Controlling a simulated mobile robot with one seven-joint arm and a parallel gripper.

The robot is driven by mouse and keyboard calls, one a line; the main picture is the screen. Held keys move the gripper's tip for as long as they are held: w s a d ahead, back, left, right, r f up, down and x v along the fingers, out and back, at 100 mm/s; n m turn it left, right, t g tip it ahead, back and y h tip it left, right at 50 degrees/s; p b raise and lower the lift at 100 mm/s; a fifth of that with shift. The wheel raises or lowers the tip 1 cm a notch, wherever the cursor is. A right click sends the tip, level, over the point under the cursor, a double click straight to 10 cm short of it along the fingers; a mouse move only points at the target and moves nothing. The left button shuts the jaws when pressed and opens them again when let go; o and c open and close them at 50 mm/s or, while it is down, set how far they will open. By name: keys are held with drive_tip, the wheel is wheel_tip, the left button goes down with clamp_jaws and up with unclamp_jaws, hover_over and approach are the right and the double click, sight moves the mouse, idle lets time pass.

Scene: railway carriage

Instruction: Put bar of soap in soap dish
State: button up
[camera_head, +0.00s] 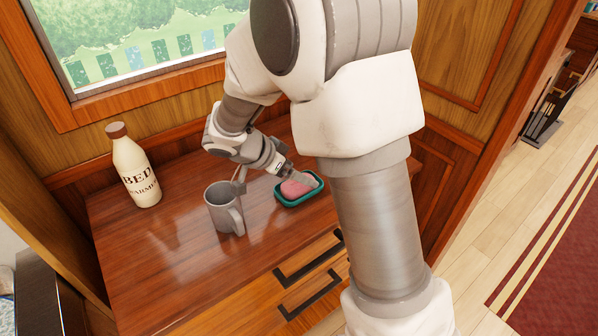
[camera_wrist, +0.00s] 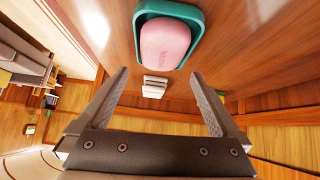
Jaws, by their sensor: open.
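A pink bar of soap (camera_head: 296,188) lies in a teal soap dish (camera_head: 301,202) on the wooden cabinet top. In the wrist view, the soap (camera_wrist: 165,46) sits inside the rim of the dish (camera_wrist: 139,20), and their top edges are near or past the picture's edge. My gripper (camera_head: 263,178) is just left of the dish in the head view. In the wrist view, my gripper (camera_wrist: 160,75) has its fingers spread wide with nothing held between them. The soap lies beyond the fingertips and looks apart from them.
A grey mug (camera_head: 224,210) stands left of the dish, close to my gripper. A white bottle with brown cap and lettering (camera_head: 136,170) stands at the back left. Drawers with dark handles (camera_head: 308,258) are below the front edge. The cabinet's front left is clear.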

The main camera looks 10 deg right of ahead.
drive_tip(key=p+v, duration=0.1)
drive_tip(key=v, duration=1.5)
drive_tip(key=shift+r+p, duration=0.15)
drive_tip(key=shift+p, duration=0.25)
clamp_jaws()
idle(0.7)
drive_tip(key=s+d+r+n+t+y+p, duration=0.1)
drive_tip(key=s+d+r+n+y+p, duration=0.3)
drive_tip(key=s, duration=0.5)
drive_tip(key=s+d+r+n+t+y+p, duration=0.1)
drive_tip(key=s+d+r+n+y+p, duration=0.2)
drive_tip(key=s+d+r+n+p, duration=0.3)
drive_tip(key=s+r+n, duration=0.2)
drive_tip(key=s+r, duration=0.2)
drive_tip(key=r, duration=0.1)
drive_tip(key=shift+d+n+y, duration=0.15)
drive_tip(key=shift+n+y, duration=0.25)
